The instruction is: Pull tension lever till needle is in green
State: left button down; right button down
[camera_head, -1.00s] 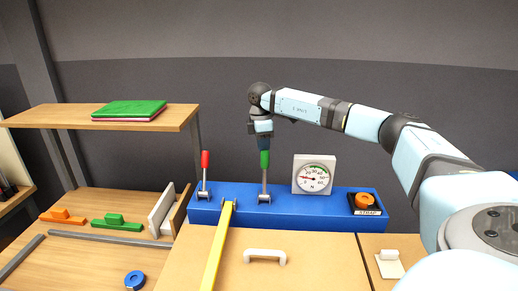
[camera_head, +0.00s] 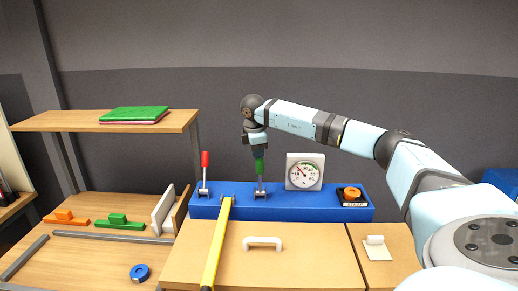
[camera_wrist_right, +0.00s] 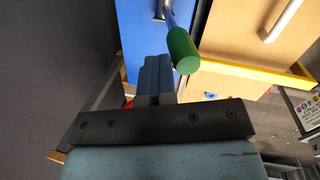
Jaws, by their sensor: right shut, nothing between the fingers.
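The green-handled lever (camera_head: 259,167) stands nearly upright on the blue base (camera_head: 290,208), its handle leaning slightly left. My right gripper (camera_head: 258,152) is at the top of the green handle. In the right wrist view, the fingers of my right gripper (camera_wrist_right: 156,78) are shut and empty, right beside the green handle (camera_wrist_right: 183,50); I cannot tell if they touch. The white gauge (camera_head: 305,172) stands on the base right of the lever. Its needle points up and left, short of the green band at the dial's upper right. My left gripper is out of view.
A red-handled lever (camera_head: 205,166) stands left on the base. A yellow strap (camera_head: 217,245) runs from the base toward me over the wooden bench. An orange knob (camera_head: 351,192) sits by a strap label at right. A shelf (camera_head: 105,124) carries green and red books.

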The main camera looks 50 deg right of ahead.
jog(key=shift+s+a+f, duration=0.25)
jog(key=shift+s+a, duration=0.1)
jog(key=shift+a, duration=0.1)
jog(key=shift+f, duration=0.15)
